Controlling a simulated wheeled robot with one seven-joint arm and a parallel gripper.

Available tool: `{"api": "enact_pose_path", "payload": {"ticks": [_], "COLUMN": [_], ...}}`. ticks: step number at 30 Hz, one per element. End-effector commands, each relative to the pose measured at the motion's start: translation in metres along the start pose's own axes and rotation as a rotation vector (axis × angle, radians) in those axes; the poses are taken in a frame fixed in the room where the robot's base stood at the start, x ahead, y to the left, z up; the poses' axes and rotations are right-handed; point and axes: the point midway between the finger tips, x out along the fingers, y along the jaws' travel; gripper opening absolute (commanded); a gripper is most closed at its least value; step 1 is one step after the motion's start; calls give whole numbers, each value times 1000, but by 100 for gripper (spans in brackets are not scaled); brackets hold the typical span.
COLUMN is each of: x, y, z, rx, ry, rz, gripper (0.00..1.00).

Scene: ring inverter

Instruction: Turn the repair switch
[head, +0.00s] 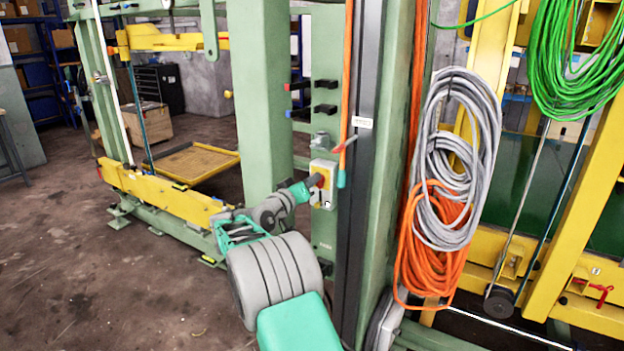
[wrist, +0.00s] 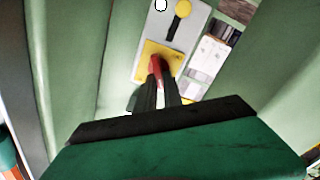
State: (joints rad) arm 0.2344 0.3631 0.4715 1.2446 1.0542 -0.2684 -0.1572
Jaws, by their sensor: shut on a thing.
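The repair switch is a red knob (wrist: 155,65) on a yellow plate (wrist: 149,48), set on a pale grey box. In the head view its box (head: 328,196) is fixed to the green machine frame, right of the large green post. My gripper (wrist: 164,88) is shut on the red knob, its two dark fingers on either side of it. In the head view my gripper (head: 310,184) reaches the box from the left. The fingers hide part of the knob, so its exact turn angle is hard to tell.
Beside the switch in the wrist view is a yellow ball knob on a black stem (wrist: 181,14). A red-tipped lever (head: 344,144) sits just above the box. Grey coiled cable (head: 435,160) and orange cable (head: 425,255) hang to the right. Open floor (head: 70,270) lies left.

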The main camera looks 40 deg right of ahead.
Motion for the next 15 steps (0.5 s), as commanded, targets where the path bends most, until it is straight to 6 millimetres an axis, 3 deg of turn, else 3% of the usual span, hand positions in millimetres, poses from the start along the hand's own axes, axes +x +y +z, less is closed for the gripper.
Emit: {"api": "enact_pose_path", "payload": {"ticks": [15], "x": [0], "y": [-4], "z": [-1], "rx": [-489], "ry": [0], "rz": [0], "gripper": [0]}}
